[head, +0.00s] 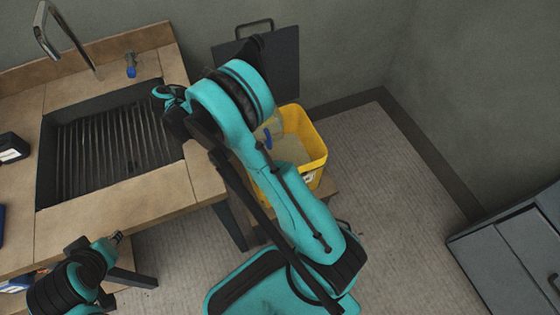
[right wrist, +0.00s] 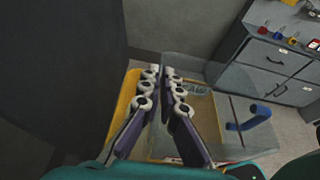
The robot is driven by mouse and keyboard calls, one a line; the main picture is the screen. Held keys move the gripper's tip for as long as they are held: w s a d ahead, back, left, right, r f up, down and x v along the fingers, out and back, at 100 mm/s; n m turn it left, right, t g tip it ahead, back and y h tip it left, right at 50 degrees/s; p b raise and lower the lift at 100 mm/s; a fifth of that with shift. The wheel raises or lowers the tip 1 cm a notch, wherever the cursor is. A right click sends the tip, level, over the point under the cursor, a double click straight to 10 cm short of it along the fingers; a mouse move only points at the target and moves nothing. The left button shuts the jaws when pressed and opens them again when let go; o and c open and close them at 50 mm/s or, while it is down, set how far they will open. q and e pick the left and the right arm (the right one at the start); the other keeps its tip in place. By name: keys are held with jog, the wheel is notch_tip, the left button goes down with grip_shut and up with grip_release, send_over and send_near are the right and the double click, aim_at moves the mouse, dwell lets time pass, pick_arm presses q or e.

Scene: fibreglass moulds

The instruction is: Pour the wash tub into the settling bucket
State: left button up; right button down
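The yellow settling bucket (head: 316,146) stands on a low wooden stand right of the counter, partly hidden by my right arm. A clear tub with blue handles, apparently the wash tub (right wrist: 199,110), is over or partly inside the bucket; how deep I cannot tell. One blue handle (right wrist: 248,118) shows at its right. In the right wrist view my right gripper (right wrist: 161,74) has its fingers close together at the tub's left wall, apparently pinching it. The yellow rim (right wrist: 123,97) shows just left of the fingers.
A counter with a ribbed dark sink (head: 110,140) and a tap (head: 62,38) is at the left. A dark panel (head: 273,62) stands against the wall behind the bucket. Grey drawers (head: 510,255) are at the right, and floor is clear between.

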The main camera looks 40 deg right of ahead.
jog(key=shift+r, duration=0.1)
jog(key=shift+r+p, duration=1.35)
jog(key=shift+r, duration=0.65)
jog(key=shift+f, duration=0.1)
